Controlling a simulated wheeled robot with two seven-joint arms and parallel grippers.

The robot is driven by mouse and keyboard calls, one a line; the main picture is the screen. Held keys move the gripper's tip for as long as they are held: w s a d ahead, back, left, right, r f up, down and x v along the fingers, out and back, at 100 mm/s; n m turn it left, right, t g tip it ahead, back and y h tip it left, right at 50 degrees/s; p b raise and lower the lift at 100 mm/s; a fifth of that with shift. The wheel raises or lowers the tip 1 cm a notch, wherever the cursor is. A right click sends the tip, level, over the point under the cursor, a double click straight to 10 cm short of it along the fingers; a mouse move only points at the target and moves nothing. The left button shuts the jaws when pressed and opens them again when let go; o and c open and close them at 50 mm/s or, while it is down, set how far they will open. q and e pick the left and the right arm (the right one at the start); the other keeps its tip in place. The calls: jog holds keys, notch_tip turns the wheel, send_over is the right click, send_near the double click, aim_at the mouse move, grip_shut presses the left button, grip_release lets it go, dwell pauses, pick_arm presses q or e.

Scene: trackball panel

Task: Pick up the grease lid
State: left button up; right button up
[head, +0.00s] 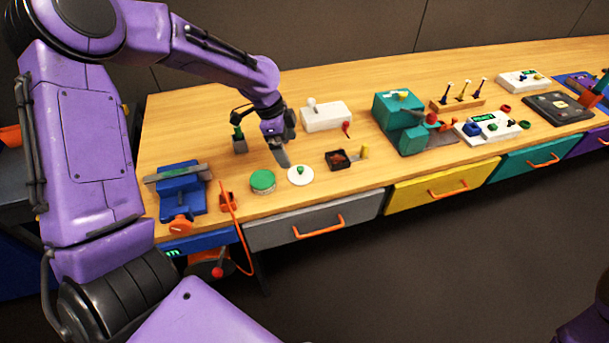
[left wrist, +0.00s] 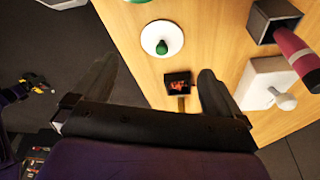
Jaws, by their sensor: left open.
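A round white lid with a green knob (head: 300,174), which looks like the grease lid, lies flat on the wooden bench near its front edge. It also shows in the left wrist view (left wrist: 150,35), ahead of the fingers. Just left of it stands a low round tin with a green top (head: 262,181); only its edge shows in the wrist view. My left gripper (head: 283,154) is open and empty, above the bench and slightly behind and left of the lid, apart from it. Its two spread fingers (left wrist: 157,68) show in the wrist view. My right gripper is out of view.
Right of the lid is a small black tray (head: 338,160) with reddish contents. A white box with a lever (head: 326,117) stands behind. A blue vise (head: 181,193) and an orange stand (head: 228,201) are at left. Drawers (head: 312,223) line the bench front.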

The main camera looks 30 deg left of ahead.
aim_at(299, 167)
pick_arm(q)
jog(key=x, duration=0.5)
jog(key=p+x, duration=0.1)
jog(key=x, duration=0.3)
jog(key=shift+w+d+f, duration=0.1)
jog(key=shift+w+f, duration=0.2)
jog(key=shift+f, duration=0.05)
jog(key=c, duration=1)
